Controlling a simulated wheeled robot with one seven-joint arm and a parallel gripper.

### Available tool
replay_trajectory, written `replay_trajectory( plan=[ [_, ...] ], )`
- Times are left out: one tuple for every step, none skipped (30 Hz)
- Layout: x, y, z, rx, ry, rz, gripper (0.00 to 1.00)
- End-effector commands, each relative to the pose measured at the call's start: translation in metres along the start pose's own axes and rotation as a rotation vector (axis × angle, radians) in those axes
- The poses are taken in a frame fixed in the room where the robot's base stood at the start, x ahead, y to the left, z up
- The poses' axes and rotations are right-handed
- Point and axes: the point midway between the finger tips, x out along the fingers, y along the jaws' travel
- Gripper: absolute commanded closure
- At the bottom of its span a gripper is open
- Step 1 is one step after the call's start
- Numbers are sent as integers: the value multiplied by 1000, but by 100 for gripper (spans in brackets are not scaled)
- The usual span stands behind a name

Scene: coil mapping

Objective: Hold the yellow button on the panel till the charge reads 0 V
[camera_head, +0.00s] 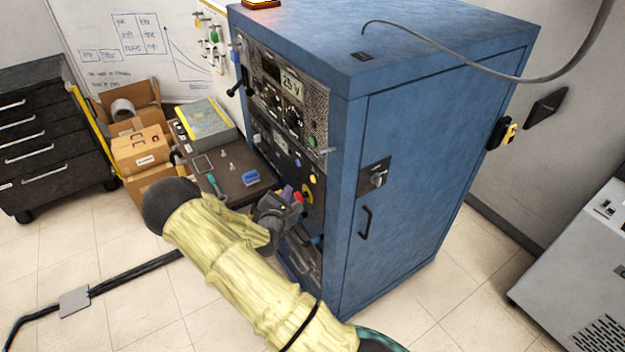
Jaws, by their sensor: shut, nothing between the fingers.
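The blue cabinet (440,140) stands in the middle, with a dark control panel (318,95) on its left face. A small display (291,84) on the panel reads about 25 V; the last digit is hard to read. A small yellow button (313,178) shows low on the panel. Just below it is a round yellow-ringed control (307,194). My gripper (296,202) is shut and empty at the lower panel, close to these controls. I cannot tell whether its tip touches any of them. My pale yellow-sleeved arm hides part of the lower front.
A shelf (236,187) with small tools and a blue item (250,178) juts out left of my gripper. Cardboard boxes (140,150) and a dark drawer unit (45,140) stand further left. A grey machine (585,265) stands right. The floor right of the cabinet is clear.

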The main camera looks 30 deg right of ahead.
Motion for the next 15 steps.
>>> replay_trajectory(
  plan=[
    [5, -4, 4, 2, -2, -3, 100],
    [7, -6, 6, 1, -1, -3, 100],
    [11, -8, 9, 2, -2, -3, 100],
    [13, -10, 11, 2, -2, -2, 100],
    [16, -12, 12, 2, -2, -2, 100],
    [19, -14, 15, 2, -2, -3, 100],
    [22, -16, 17, 3, -2, -3, 100],
    [24, -18, 18, 1, -2, -2, 100],
    [27, -21, 19, 0, -1, -1, 100],
    [30, -22, 21, 0, -2, -1, 100],
    [32, -24, 23, 0, -2, -1, 100],
    [34, -25, 24, 0, -1, 0, 100],
    [35, -26, 25, 1, -1, 0, 100],
    [37, -27, 26, 1, -1, 0, 100],
    [38, -28, 27, 1, -1, 0, 100]
  ],
)
